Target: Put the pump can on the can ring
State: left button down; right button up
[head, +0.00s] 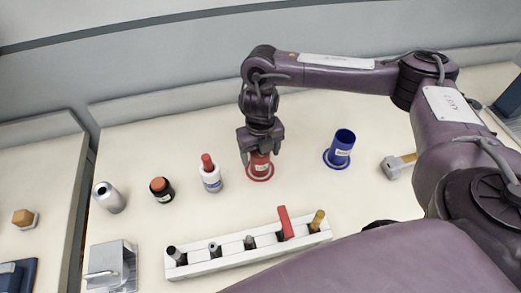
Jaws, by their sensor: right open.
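My right gripper (262,148) points down over a red can (261,163) with a pale label, its fingers apart at the can's upper part. The can stands upright within a flat red ring (260,177) on the table; the gripper hides its top. To its right a blue can (341,145), open or dark at the top, stands at a blue ring (331,164). I cannot tell for sure which can is the pump can or which ring is the can ring. My left gripper is not in view.
A white rack (208,266) with several tools lies in front.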

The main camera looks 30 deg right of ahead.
jog(key=shift+w+r, duration=0.1)
jog(key=shift+r, duration=0.55)
notch_tip(320, 180, up, 10)
jog(key=p, duration=0.3)
jog(key=shift+r, duration=0.5)
